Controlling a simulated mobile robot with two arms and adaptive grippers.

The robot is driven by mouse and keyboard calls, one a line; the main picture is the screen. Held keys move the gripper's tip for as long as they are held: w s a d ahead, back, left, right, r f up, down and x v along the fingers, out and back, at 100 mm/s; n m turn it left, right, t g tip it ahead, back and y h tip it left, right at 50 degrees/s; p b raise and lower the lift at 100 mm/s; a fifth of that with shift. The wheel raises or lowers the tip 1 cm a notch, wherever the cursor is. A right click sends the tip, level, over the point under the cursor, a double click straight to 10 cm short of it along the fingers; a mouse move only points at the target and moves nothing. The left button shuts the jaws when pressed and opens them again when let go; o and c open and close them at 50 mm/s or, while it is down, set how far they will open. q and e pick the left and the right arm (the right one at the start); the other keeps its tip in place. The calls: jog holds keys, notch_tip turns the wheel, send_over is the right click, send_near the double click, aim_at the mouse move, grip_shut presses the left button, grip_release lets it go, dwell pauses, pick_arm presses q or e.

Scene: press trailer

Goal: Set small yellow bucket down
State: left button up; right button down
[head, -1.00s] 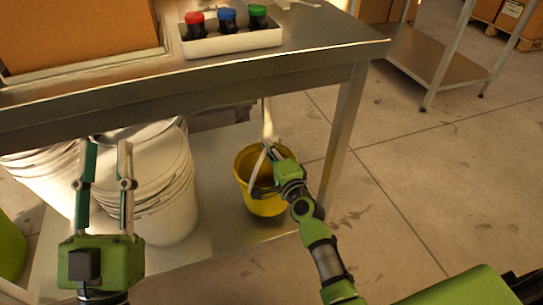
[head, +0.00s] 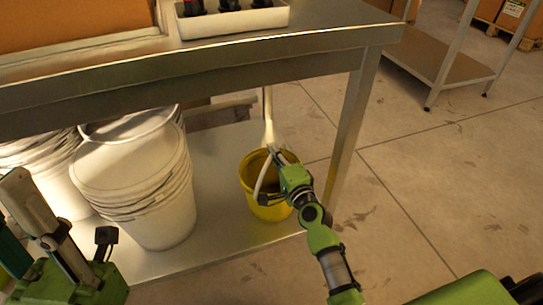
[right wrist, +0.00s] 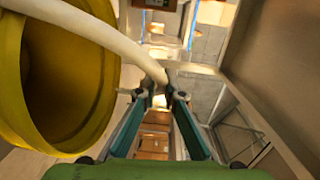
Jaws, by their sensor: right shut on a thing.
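The small yellow bucket (head: 270,208) is over the lower shelf of the metal table, near its right leg, and looks about upright. I cannot tell whether its base touches the shelf. My right gripper (head: 275,158) is shut on the bucket's white handle (head: 260,178). In the right wrist view, the yellow bucket (right wrist: 112,85) fills the left side and the white handle (right wrist: 105,35) runs to my right fingertips (right wrist: 162,82). My left gripper (head: 18,225) is at the lower left edge, partly cut off, with its fingers apart and nothing seen between them.
Stacked white buckets (head: 140,180) stand on the lower shelf (head: 215,225) to the left. The tabletop edge (head: 200,72) and right leg (head: 352,125) are close to my right arm. A white tray (head: 235,22) sits above.

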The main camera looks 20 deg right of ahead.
jog(key=shift+w, duration=0.1)
jog(key=c, duration=2.2)
grip_release()
jog(key=shift+o, duration=0.2)
